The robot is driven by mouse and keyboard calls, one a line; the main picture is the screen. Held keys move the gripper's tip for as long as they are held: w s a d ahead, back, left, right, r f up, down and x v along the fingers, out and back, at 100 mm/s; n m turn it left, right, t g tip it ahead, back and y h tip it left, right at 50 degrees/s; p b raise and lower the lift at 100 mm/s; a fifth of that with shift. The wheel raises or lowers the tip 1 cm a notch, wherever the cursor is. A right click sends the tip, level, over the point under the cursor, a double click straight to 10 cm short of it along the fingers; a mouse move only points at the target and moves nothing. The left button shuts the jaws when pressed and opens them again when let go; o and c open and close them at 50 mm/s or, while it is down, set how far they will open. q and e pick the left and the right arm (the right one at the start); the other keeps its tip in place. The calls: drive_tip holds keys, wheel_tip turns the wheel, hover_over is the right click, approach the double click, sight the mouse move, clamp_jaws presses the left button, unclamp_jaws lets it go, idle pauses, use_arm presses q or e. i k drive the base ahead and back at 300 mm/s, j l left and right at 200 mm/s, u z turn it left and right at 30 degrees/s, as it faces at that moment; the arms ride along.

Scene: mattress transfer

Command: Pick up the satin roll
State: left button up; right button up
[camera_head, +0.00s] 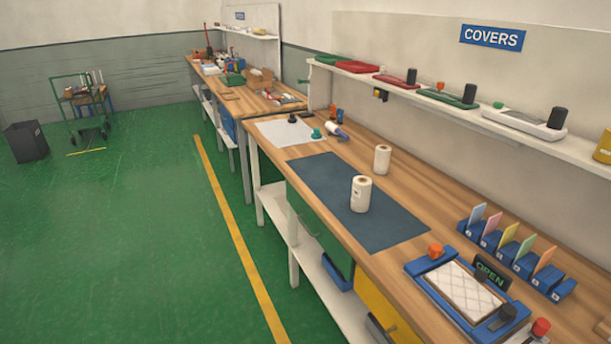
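Two upright cream-white rolls stand on the wooden workbench. One roll (361,194) stands on the dark blue mat (325,182). The other roll (382,159) stands on bare wood just behind the mat, nearer the wall. I cannot tell which of them is the satin roll. Neither of my grippers shows in the head view.
A blue tray (423,266) with a quilted white pad and an OPEN sign lie at the bench's near right. Several coloured cards stand in blue holders (524,263). A shelf (450,107) with covers runs above the bench. The green floor (130,240) alongside is clear.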

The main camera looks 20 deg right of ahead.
sight(362, 186)
drive_tip(key=i+j, duration=0.1)
drive_tip(key=i, duration=1.35)
drive_tip(key=i+z, duration=0.25)
drive_tip(key=z, duration=0.2)
drive_tip(key=i+j+z, duration=0.2)
drive_tip(key=z, duration=0.2)
drive_tip(key=i+j+z, duration=0.25)
drive_tip(key=z, duration=0.2)
drive_tip(key=i+j+z, duration=0.2)
drive_tip(key=z, duration=0.2)
drive_tip(key=j, duration=0.05)
